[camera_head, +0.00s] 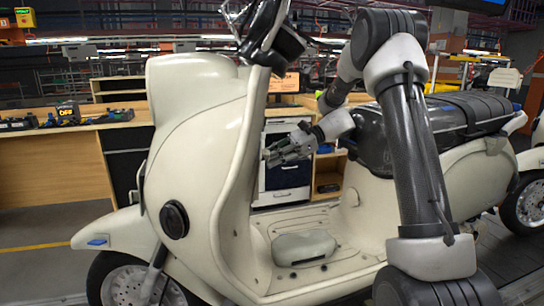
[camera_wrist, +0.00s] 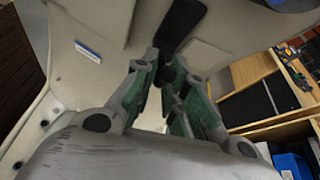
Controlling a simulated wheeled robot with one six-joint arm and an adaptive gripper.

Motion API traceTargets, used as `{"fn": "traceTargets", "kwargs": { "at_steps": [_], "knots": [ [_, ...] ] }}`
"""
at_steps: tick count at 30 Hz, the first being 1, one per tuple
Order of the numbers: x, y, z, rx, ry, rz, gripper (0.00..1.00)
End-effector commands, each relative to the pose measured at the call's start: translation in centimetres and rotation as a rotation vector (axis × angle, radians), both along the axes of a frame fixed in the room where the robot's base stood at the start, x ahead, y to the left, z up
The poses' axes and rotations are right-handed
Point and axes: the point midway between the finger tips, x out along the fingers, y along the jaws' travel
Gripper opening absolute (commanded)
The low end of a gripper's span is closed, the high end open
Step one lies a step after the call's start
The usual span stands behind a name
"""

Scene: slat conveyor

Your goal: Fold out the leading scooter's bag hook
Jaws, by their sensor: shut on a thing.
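The leading scooter (camera_head: 205,135) is cream-coloured and stands side-on in the head view, its front wheel at the left. My gripper (camera_head: 270,156) reaches over the footboard to the rear face of the front shield. In the wrist view its fingertips (camera_wrist: 166,68) are close together on a small dark piece at the shield, apparently the bag hook, mostly hidden by the fingers. How far it is folded cannot be told. A black strip (camera_wrist: 182,22) runs along the shield just beyond the fingertips. The hook cannot be made out in the head view.
A wooden workbench (camera_head: 60,165) with tools stands behind the scooter. A white drawer cabinet (camera_head: 288,178) is behind the footboard gap. A grey rounded lump (camera_head: 303,247) sits on the footboard. Another cream scooter (camera_head: 530,162) stands at the right edge.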

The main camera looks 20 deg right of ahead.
Motion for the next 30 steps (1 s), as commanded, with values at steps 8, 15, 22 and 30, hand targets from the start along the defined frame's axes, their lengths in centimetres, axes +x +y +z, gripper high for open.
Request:
{"fn": "traceTargets", "kwargs": {
  "at_steps": [8,15,22,30],
  "knots": [
    [-0.2,0.0,-0.1,-0.001,0.003,0.005,0.32],
    [-0.1,0.0,0.0,-0.003,0.002,0.003,0.32],
    [-0.1,0.3,0.4,-0.067,0.000,0.007,0.32],
    [-0.1,0.9,2.2,-0.405,-0.006,0.005,0.32]
  ]
}}
